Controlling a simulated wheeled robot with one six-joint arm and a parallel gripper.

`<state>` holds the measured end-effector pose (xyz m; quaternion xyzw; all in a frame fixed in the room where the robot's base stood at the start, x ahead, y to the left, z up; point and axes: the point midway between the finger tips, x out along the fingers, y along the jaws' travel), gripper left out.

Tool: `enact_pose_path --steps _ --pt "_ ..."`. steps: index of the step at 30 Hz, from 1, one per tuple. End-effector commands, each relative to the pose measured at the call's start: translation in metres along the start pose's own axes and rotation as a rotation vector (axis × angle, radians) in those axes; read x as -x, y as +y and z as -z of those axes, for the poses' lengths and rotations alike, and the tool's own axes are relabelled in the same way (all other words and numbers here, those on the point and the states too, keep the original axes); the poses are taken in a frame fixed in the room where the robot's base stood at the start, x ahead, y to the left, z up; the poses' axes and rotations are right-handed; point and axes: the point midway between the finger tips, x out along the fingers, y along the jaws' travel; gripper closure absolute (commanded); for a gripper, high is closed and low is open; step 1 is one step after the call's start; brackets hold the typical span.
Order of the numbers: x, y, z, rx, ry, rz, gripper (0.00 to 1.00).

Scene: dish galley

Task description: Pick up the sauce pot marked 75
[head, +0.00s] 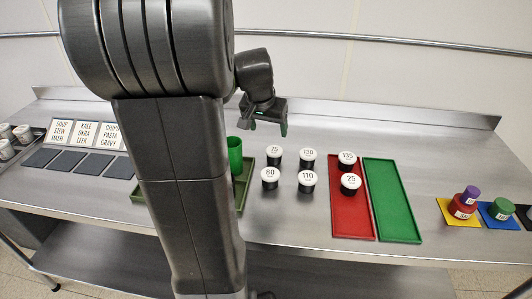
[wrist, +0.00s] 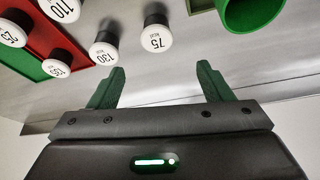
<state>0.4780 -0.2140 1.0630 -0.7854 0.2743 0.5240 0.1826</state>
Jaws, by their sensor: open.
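The sauce pot marked 75 (head: 274,151) is a dark pot with a white lid, upright on the steel counter in the back row of loose pots. In the wrist view its lid (wrist: 156,38) reads 75 and lies beyond the gap between my fingertips. My gripper (head: 267,124) is open and empty, above and behind this pot in the head view. Its two green fingers (wrist: 161,74) show apart in the wrist view, not touching any pot.
Pots 130 (head: 308,155), 80 (head: 270,174) and 110 (head: 307,179) stand close by. Two pots stand on the red tray (head: 350,220), beside an empty green tray (head: 391,205). A green cup (head: 235,155) stands in an olive tray (head: 246,187) to the left.

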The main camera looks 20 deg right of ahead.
Motion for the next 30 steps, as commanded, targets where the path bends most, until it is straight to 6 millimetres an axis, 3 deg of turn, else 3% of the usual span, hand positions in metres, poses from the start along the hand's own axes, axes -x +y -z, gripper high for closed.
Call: enact_pose_path --steps 10,20,30 --pt "-0.064 0.001 -0.001 0.001 -0.005 -0.002 0.27" --pt "-0.087 0.002 -0.002 0.001 -0.004 -0.001 0.27" --pt "-0.127 0.003 -0.003 0.001 -0.003 -0.001 0.27"
